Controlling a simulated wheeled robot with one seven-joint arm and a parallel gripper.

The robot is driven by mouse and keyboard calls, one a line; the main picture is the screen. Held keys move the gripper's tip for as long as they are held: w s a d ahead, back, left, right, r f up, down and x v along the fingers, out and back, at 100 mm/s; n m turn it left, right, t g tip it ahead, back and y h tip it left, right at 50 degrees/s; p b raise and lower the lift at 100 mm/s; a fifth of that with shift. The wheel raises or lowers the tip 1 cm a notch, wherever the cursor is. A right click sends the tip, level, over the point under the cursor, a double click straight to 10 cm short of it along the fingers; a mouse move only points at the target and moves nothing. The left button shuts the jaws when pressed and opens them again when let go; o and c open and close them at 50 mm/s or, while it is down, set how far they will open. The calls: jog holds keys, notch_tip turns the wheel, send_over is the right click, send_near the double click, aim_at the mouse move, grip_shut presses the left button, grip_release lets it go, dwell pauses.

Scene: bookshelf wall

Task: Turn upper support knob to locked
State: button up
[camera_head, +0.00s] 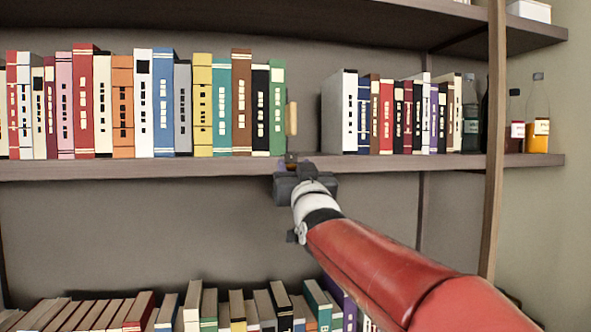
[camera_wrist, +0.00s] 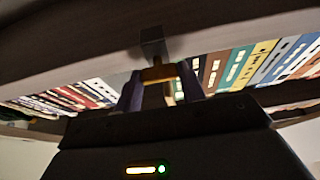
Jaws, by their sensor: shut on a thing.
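The upper support knob is a small yellow-orange piece (camera_wrist: 158,73) below a dark block (camera_wrist: 152,43) at the shelf edge in the wrist view. My gripper (camera_wrist: 161,84) has its two purple fingers on either side of this knob and is shut on it. In the head view my gripper (camera_head: 296,166) is at the front edge of the upper shelf (camera_head: 150,168), in front of the gap between the books. It hides most of the knob there. I cannot read any lock marking or tell the knob's turn angle.
A row of books (camera_head: 120,105) stands left of the gap and another row (camera_head: 400,115) right of it. A tan upright piece (camera_head: 291,118) is beside the green book. Bottles (camera_head: 537,125) stand at the right end. A wooden post (camera_head: 495,150) rises right of my arm. More books (camera_head: 195,305) fill the lower shelf.

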jog(key=shift+m, duration=0.5)
jog(key=m+h+p, duration=0.1)
jog(key=m, duration=0.1)
jog(key=m+h, duration=0.1)
jog(key=m, duration=0.1)
jog(key=shift+a+r+h+p, duration=0.15)
jog(key=shift+r+h+p, duration=0.05)
jog(key=shift+h+p, duration=0.2)
jog(key=m+h+p, duration=0.1)
jog(key=m+p, duration=0.1)
jog(key=m, duration=0.2)
jog(key=shift+h, duration=0.4)
jog(key=shift+f+m+g+h+p, duration=0.1)
jog(key=shift+m+g+h+p, duration=0.15)
jog(key=shift+m+h+p, duration=0.85)
jog(key=shift+m+g+h+p, duration=0.1)
jog(key=shift+m+g+p, duration=0.35)
jog(key=shift+m, duration=1.25)
jog(key=o, duration=1)
jog(key=shift+s, duration=0.1)
jog(key=s, duration=0.2)
jog(key=s+f, duration=0.1)
jog(key=s, duration=0.2)
jog(key=s+b, duration=0.1)
jog(key=s, duration=0.1)
jog(key=shift+s+a+f, duration=0.15)
jog(key=shift+s+f, duration=0.1)
jog(key=shift+f, duration=0.15)
